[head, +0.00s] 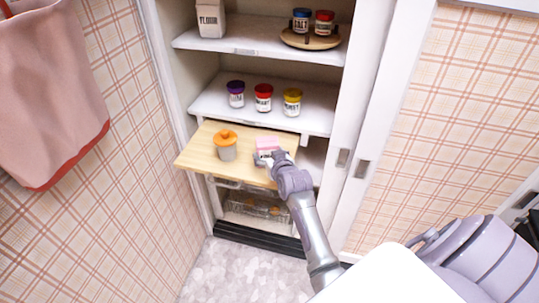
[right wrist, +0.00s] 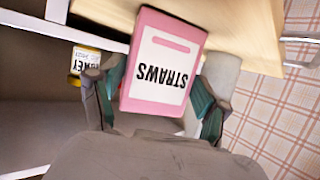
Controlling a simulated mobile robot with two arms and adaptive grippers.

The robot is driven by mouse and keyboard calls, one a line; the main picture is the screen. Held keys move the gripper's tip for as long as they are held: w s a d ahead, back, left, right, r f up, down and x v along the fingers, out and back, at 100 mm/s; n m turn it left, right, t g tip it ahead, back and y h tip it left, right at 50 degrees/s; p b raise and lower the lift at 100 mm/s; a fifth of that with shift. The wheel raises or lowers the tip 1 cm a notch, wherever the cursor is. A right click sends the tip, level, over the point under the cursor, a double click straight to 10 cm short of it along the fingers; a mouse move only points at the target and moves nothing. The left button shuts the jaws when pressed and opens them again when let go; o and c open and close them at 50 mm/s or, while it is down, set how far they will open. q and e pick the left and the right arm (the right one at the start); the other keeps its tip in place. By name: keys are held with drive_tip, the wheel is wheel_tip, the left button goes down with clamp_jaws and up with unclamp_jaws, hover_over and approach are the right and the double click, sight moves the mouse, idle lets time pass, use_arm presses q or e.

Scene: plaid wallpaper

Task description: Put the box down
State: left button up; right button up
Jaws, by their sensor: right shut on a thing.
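The pink box (head: 267,143) with a white label is at the right part of the pulled-out wooden shelf (head: 197,158) in the cupboard. In the right wrist view the box (right wrist: 165,65) reads STRAWS, upside down in the picture. My right gripper (head: 270,158) is shut on it, with a finger on each side (right wrist: 158,105). I cannot tell whether the box's underside touches the wood. The gripper hides the lower part of the box in the head view. My left gripper is not in view.
A grey jar with an orange lid (head: 226,148) stands on the wooden shelf, left of the box. Above, a white shelf holds a purple-lidded jar (head: 236,94), a red-lidded jar (head: 263,98) and a yellow-lidded jar (head: 292,102). The wood's front left is bare.

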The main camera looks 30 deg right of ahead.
drive_tip(key=shift+f, duration=0.1)
drive_tip(key=o, duration=1.2)
